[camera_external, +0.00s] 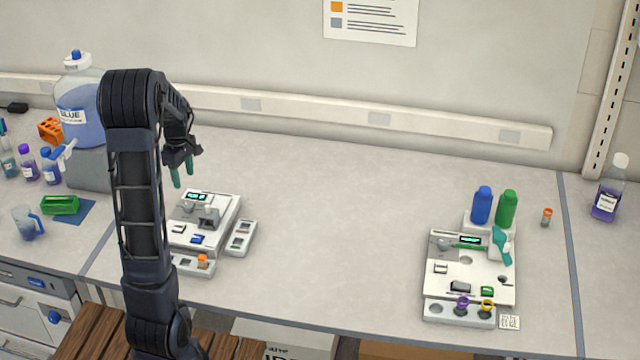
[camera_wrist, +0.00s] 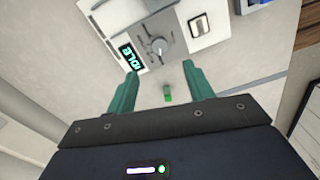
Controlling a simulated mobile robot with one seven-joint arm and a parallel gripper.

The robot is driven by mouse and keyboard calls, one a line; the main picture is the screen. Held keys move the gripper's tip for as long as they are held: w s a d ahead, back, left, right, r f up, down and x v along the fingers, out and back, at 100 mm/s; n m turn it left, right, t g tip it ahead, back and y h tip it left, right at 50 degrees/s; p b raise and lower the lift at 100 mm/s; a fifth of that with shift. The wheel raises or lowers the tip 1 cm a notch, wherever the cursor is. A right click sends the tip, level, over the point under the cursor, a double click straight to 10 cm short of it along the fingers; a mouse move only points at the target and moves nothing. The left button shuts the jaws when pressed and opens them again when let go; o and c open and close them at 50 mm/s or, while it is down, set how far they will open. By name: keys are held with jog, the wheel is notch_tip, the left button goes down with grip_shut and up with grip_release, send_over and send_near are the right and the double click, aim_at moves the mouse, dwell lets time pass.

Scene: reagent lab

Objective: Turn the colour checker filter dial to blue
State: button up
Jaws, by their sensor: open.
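A white instrument (camera_external: 222,206) stands on the bench below and right of my gripper (camera_external: 183,180). It has a small lit display, a grey round dial (camera_external: 187,207), a grey block, a white button and a blue button (camera_external: 197,239). In the wrist view its display (camera_wrist: 131,57) reads IDLE, with the grey dial (camera_wrist: 160,46) beside it. The dial's colour setting is too small to read. My gripper also shows in the wrist view (camera_wrist: 160,72), its green fingers apart and empty, above the bench and short of the dial. I cannot confirm this instrument is the colour checker.
A second white instrument (camera_external: 469,266) with blue and green bottles stands at the right. A white rack (camera_external: 241,238) lies beside the near instrument. A large blue-liquid jug (camera_external: 80,112) stands on a grey block at left. The middle bench is clear.

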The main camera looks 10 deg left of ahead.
aim_at(192, 204)
notch_tip(192, 204, down, 11)
jog(key=shift+a+f, duration=0.1)
dwell(0.5)
jog(key=c, duration=1)
